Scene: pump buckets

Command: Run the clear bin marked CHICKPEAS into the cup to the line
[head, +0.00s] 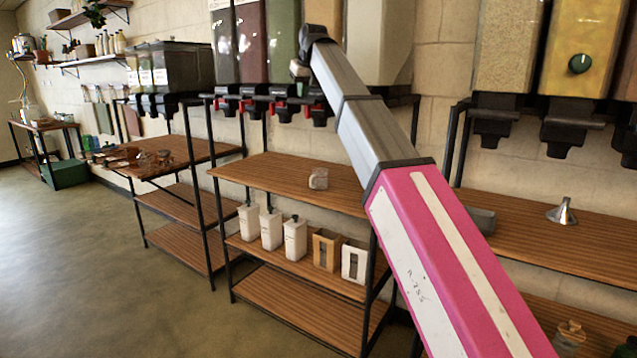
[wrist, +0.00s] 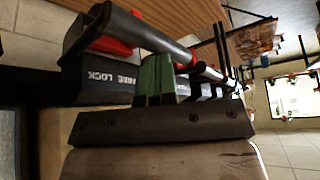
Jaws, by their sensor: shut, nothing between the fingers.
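In the head view my arm reaches up to the row of bins, and my gripper (head: 299,70) is near their spouts, partly hidden behind my wrist. In the wrist view my gripper (wrist: 155,68) has green fingers shut together, beside a black spout handle (wrist: 140,32) with a red part. I cannot tell whether they touch. The bins include a dark red one (head: 252,40), a green one (head: 282,40) and a pale one (head: 380,45) partly behind my arm. No CHICKPEAS label is readable. A small clear cup (head: 318,179) stands on the wooden counter below the spouts.
The counter (head: 275,172) is mostly bare around the cup. White and brown containers (head: 296,238) stand on the shelf below. More bins (head: 578,50) hang at the right, above a counter with a metal funnel-like object (head: 562,212). Open floor (head: 90,260) lies at the left.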

